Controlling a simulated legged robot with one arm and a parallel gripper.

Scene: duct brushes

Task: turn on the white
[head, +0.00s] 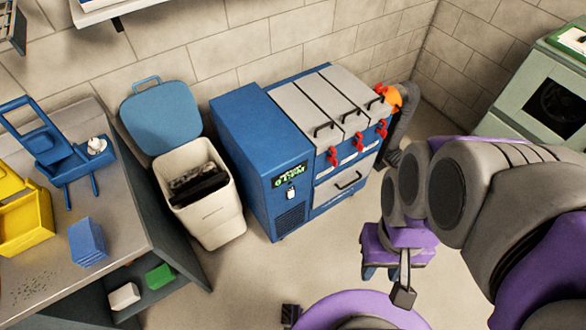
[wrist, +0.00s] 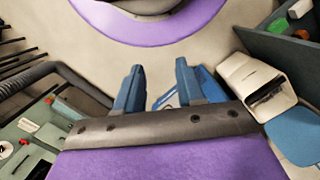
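A blue cabinet machine (head: 250,140) stands against the back wall in the head view. Its front has a dark display (head: 289,175) with green lit characters, and just below it a small white switch (head: 291,193). I cannot tell the switch's position. My gripper (wrist: 158,85) has its two blue fingers apart with nothing between them in the wrist view. In the head view its purple wrist hangs at the right, in front of the machine and well apart from the switch. The fingers are mostly hidden there. The switch cannot be made out in the wrist view.
The machine has grey lids with red clamps (head: 332,156) and a hose (head: 399,125). Left of it is a white bin (head: 212,210) with a blue lid (head: 160,117). A workbench (head: 125,215) stands at left, a green machine (head: 535,95) at right. Floor before the cabinet is clear.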

